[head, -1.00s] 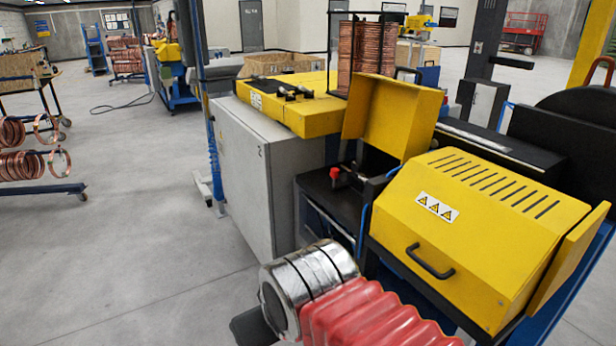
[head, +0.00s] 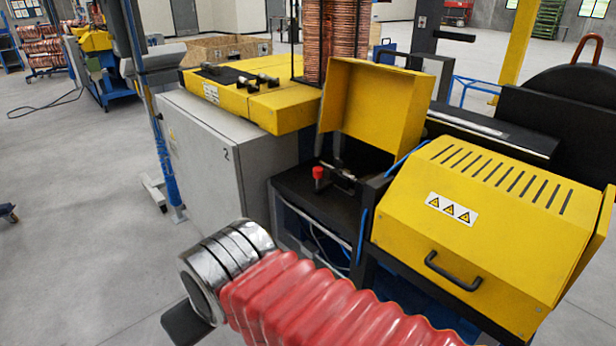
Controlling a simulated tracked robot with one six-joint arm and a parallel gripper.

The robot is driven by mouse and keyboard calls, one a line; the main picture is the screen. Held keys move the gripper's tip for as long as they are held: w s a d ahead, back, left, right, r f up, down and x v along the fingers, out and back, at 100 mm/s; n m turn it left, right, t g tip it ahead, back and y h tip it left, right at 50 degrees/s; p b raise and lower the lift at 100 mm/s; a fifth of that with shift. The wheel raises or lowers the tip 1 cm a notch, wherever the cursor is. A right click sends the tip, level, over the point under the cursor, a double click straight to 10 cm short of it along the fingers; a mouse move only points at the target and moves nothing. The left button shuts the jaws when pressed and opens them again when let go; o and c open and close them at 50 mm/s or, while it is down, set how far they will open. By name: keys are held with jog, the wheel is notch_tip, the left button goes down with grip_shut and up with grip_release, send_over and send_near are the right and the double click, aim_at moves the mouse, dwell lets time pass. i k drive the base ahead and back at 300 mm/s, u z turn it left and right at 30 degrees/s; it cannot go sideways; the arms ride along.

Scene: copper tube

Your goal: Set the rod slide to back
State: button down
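A small mechanism with a red knob (head: 318,173) and a short metal rod (head: 338,174) sits on the black machine bed under a raised yellow cover (head: 375,105). It may be the rod slide, but I cannot tell which way it is set. My arm, in a red bellows sleeve with a silver cuff, reaches in from the bottom, in front of and below the mechanism and apart from it. A dark piece at the cuff may be part of my gripper (head: 186,323). Its fingers cannot be made out, and nothing is seen held.
A closed yellow slotted hood (head: 490,215) with a black handle (head: 456,271) stands right of the mechanism. A grey cabinet (head: 205,155) and a yellow block with small black fittings (head: 255,95) are to the left. Copper coils (head: 335,40) stand behind. Open floor lies left.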

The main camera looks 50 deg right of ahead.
aim_at(336, 178)
jog(key=z, duration=0.2)
jog(key=i, duration=0.7)
jog(key=z, duration=0.6)
jog(key=i, duration=0.6)
jog(key=z, duration=0.3)
